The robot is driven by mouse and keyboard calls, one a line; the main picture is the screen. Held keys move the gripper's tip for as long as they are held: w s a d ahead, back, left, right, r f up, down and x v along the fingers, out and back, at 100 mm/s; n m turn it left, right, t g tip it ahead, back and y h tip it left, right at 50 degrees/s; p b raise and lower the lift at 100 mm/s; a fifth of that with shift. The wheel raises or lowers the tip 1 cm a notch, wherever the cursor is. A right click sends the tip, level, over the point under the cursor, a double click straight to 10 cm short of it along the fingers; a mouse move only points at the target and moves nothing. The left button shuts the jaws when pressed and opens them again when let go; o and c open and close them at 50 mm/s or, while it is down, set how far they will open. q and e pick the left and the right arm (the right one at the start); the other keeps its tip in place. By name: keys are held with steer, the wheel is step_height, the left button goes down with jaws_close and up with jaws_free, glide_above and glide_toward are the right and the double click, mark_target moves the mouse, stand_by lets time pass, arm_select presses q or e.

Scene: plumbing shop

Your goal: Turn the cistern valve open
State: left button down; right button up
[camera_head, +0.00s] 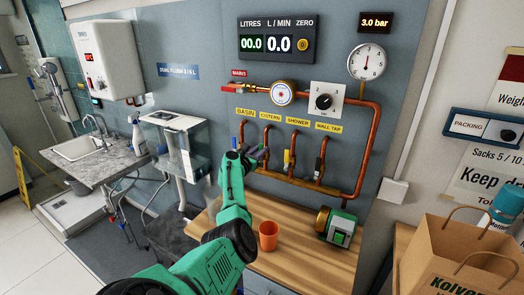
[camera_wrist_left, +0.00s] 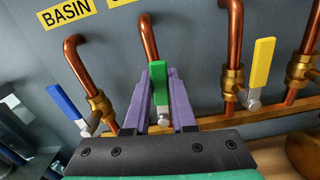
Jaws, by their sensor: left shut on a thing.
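The cistern valve's green lever (camera_wrist_left: 158,84) stands between the purple fingers of my left gripper (camera_wrist_left: 162,98), which is shut on it, in the left wrist view. A copper pipe rises just behind the lever. My right gripper is in neither view.
The blue basin lever (camera_wrist_left: 67,103) is on the left and the yellow shower lever (camera_wrist_left: 262,64) on the right, both close by. On the wooden bench stand an orange cup (camera_head: 268,236) and a green-and-black motor-like unit (camera_head: 337,227). A paper bag (camera_head: 462,262) is at right.

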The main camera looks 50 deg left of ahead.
arm_select(q)
steer(key=shift+a+r, duration=0.15)
steer(key=shift+r, duration=0.15)
steer(key=c, duration=0.7)
jaws_free()
steer(key=shift+c, duration=0.2)
steer(key=shift+f, duration=0.2)
steer(key=shift+s+d+p, duration=0.3)
steer(key=shift+s+p, duration=0.05)
steer(key=shift+s, duration=0.15)
steer(key=b+v, duration=0.1)
steer(key=v, duration=1.2)
steer(key=shift+s, duration=0.2)
steer(key=shift+d, duration=0.1)
